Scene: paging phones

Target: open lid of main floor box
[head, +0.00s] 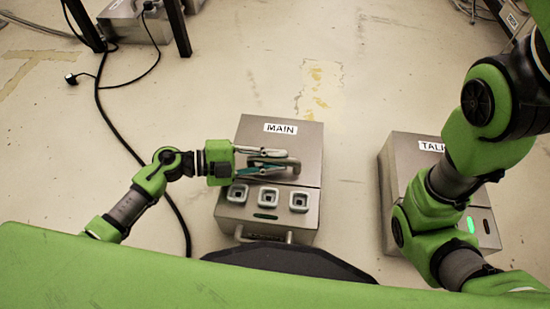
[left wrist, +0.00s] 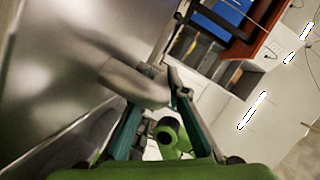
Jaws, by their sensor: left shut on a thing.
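The main floor box (head: 255,150) is a metal box on the floor, labelled MAIN, in the middle of the head view. Its lid looks closed, and several square sockets sit on its front part. My left gripper (head: 268,164) lies over the lid and is shut on the lid handle (head: 288,164), a bar near the lid's lower edge. In the left wrist view the handle (left wrist: 135,84) runs between the fingers (left wrist: 158,82), beside the metal lid surface (left wrist: 60,50). My right arm shows at the right, but its gripper is not in view.
A second metal box labelled TALK (head: 398,150) stands to the right, with a green light, partly hidden by my right arm. A black cable (head: 120,135) runs along the floor at the left. A dark frame leg (head: 178,28) stands at upper left. Floor beyond the main box is clear.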

